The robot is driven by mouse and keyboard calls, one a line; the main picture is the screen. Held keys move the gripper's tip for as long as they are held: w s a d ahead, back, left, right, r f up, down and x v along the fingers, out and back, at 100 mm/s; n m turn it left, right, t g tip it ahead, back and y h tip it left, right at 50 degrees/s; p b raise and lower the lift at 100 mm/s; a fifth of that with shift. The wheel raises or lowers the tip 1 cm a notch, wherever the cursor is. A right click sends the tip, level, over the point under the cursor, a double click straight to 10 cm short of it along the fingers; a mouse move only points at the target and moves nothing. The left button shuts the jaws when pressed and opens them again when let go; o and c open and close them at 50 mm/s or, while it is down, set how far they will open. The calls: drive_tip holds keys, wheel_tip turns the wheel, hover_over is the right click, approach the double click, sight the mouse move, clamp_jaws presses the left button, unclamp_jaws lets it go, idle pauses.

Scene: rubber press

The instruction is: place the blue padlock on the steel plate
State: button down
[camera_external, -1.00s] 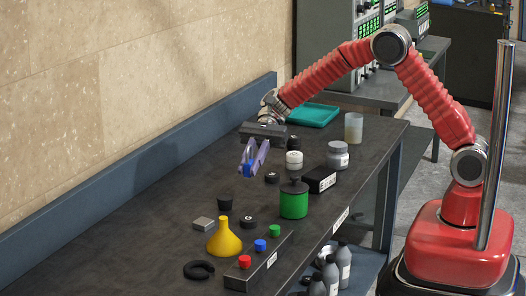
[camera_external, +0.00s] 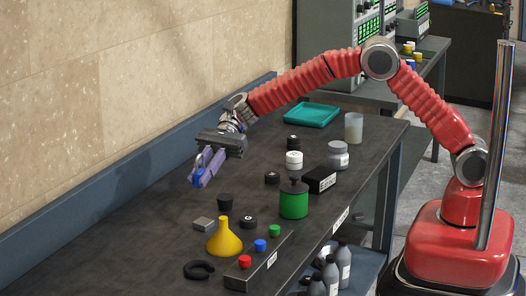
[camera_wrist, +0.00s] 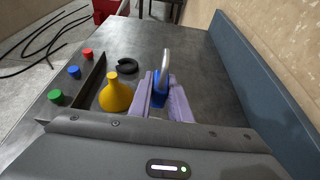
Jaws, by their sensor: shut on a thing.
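The blue padlock (camera_wrist: 158,97) is between the two lilac fingers of my gripper (camera_wrist: 166,100), its silver shackle pointing away in the wrist view. My gripper (camera_external: 203,172) is shut on it and holds it above the table near the wall side. In the external view only a bit of the padlock's blue (camera_external: 197,181) shows between the fingers. A small grey square block, which looks like the steel plate (camera_external: 203,224), lies on the table left of the yellow funnel, nearer the camera than my gripper. I cannot make out the plate in the wrist view.
The yellow funnel (camera_external: 224,238), a black cup (camera_external: 225,203) and a black ring (camera_external: 198,270) stand around the plate. A box with red, blue and green buttons (camera_external: 258,265) is to the right. A green canister (camera_external: 293,204) is farther right. The wall-side table strip is clear.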

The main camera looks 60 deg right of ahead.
hover_over(204, 220)
drive_tip(key=shift+a+f, duration=0.15)
drive_tip(key=shift+f, duration=3)
drive_tip(key=shift+f, duration=1.85)
drive_tip(key=shift+f, duration=0.1)
drive_tip(key=c, duration=1.6)
unclamp_jaws()
drive_tip(key=shift+c, duration=0.2)
